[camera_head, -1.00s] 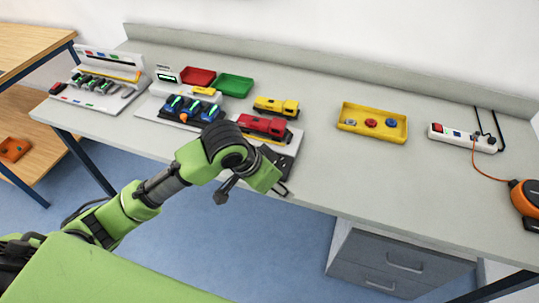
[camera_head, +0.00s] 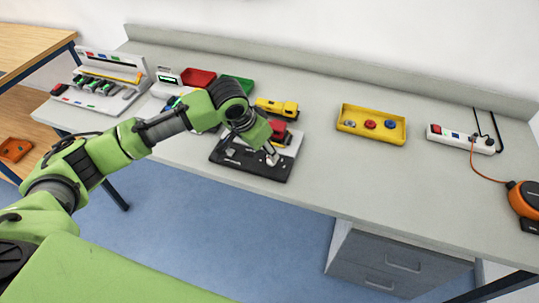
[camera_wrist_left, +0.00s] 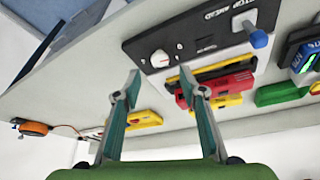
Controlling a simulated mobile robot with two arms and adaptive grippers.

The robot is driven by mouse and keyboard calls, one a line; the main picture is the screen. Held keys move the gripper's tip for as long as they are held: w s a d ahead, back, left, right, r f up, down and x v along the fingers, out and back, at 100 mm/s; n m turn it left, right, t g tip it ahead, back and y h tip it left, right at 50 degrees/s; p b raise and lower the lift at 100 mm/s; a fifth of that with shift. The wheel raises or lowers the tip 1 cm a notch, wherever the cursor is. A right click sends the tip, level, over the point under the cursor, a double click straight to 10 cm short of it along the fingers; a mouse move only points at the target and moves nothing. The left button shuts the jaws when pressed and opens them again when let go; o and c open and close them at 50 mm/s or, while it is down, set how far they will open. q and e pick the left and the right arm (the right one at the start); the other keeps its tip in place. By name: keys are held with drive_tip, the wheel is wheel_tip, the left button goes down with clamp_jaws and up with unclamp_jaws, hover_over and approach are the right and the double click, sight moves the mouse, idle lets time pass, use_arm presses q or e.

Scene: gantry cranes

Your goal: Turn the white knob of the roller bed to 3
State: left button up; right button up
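The white knob (camera_wrist_left: 160,59) sits on a black control panel (camera_wrist_left: 200,42) in the left wrist view. The panel also shows in the head view (camera_head: 247,168) at the table's front edge. A blue-tipped lever (camera_wrist_left: 257,38) stands on the panel near the word STOP. My left gripper (camera_wrist_left: 158,77) is open and empty, with one fingertip on either side of the knob in the picture; whether it touches the knob I cannot tell. In the head view my left gripper (camera_head: 252,156) is over the panel. The knob's setting is too small to read. My right gripper is not in view.
A red toy truck (camera_wrist_left: 228,84) and a yellow one (camera_head: 277,106) are behind the panel. A yellow tray (camera_head: 371,124) with several buttons, a power strip (camera_head: 461,137) and an orange tape measure (camera_head: 524,199) are to the right. The table between is clear.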

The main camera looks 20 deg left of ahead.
sight(269, 162)
use_arm(q)
drive_tip(key=x, duration=0.6)
drive_tip(key=shift+p, duration=0.3)
drive_tip(key=shift+r, duration=0.1)
clamp_jaws()
